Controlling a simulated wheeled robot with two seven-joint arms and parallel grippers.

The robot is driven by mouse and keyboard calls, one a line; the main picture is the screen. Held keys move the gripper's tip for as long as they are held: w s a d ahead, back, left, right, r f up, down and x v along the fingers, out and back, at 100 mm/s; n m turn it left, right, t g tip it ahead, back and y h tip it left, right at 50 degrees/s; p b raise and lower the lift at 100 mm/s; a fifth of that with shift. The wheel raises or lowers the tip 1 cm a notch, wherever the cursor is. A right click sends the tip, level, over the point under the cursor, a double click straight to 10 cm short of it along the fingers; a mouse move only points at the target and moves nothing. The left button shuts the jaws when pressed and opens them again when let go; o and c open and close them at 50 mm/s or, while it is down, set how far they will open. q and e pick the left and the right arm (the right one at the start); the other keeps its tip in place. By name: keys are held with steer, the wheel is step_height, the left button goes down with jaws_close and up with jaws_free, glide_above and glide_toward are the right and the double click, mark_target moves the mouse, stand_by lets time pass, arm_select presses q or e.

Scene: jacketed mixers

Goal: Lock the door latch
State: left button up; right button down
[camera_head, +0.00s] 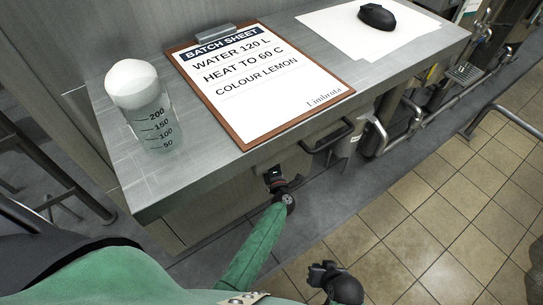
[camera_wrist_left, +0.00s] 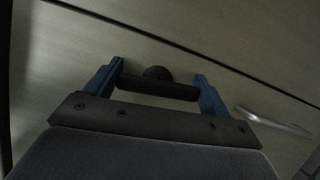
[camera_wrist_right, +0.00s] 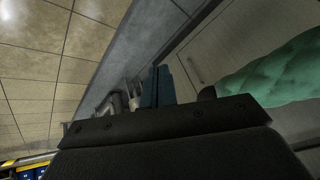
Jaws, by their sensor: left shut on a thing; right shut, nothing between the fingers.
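The door latch (camera_wrist_left: 150,88) is a dark bar with a round hub, set on a pale metal panel in the left wrist view. My left gripper (camera_wrist_left: 159,77) is shut on it, with one blue finger at each end of the bar. In the head view my left gripper (camera_head: 274,179) is low, just under the front edge of the worktop; the latch cannot be made out there. My right gripper (camera_head: 321,270) is shut and empty, low over the tiled floor. Its blue fingers lie together in the right wrist view (camera_wrist_right: 162,86).
The metal worktop (camera_head: 185,185) carries a measuring beaker (camera_head: 150,115), a clipboard with a batch sheet (camera_head: 260,85), white paper (camera_head: 335,30) and a black mouse (camera_head: 377,16). A dark handle (camera_head: 330,137) and pipes are below its edge. The tiled floor (camera_head: 420,240) is open at right.

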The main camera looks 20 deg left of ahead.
arm_select(q)
steer(key=shift+d+m+p, duration=0.1)
steer(key=shift+m+p, duration=0.6)
steer(key=shift+p, duration=0.4)
arm_select(e)
step_height(320, 180, up, 12)
steer(key=s+d+g, duration=0.1)
steer(key=d, duration=0.1)
steer(key=shift+s, duration=0.4)
arm_select(q)
steer(key=o, duration=0.9)
steer(key=shift+f, duration=0.1)
arm_select(e)
steer(key=shift+w, duration=0.1)
